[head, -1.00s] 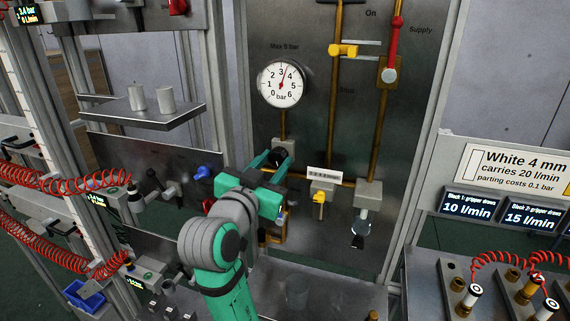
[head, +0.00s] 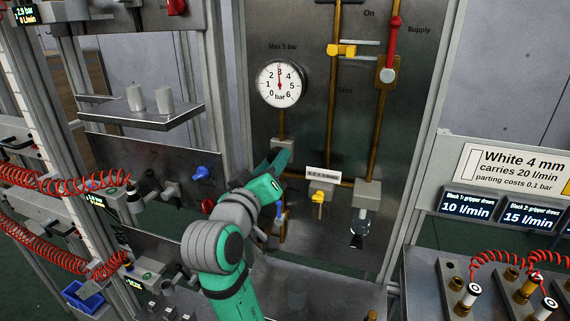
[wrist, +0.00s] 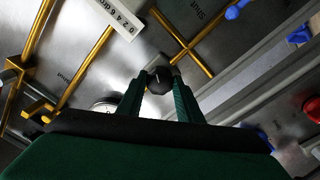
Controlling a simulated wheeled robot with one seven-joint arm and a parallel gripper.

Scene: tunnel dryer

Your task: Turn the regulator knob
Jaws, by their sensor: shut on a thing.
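The black regulator knob (wrist: 159,83), with a pale mark on its face, sits between my two green fingers in the wrist view. My gripper (wrist: 157,90) is shut on it. In the head view my gripper (head: 279,164) is rolled over, in front of the regulator on the metal panel, and hides the knob. The round white pressure gauge (head: 280,84) is above the regulator. Its red needle points almost straight up, at about 3 bar. The label "Max 5 bar" is above the gauge.
A red supply lever (head: 394,35) is at upper right. A blue knob (head: 201,173) and a shelf with two grey cylinders (head: 136,97) are on the left.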

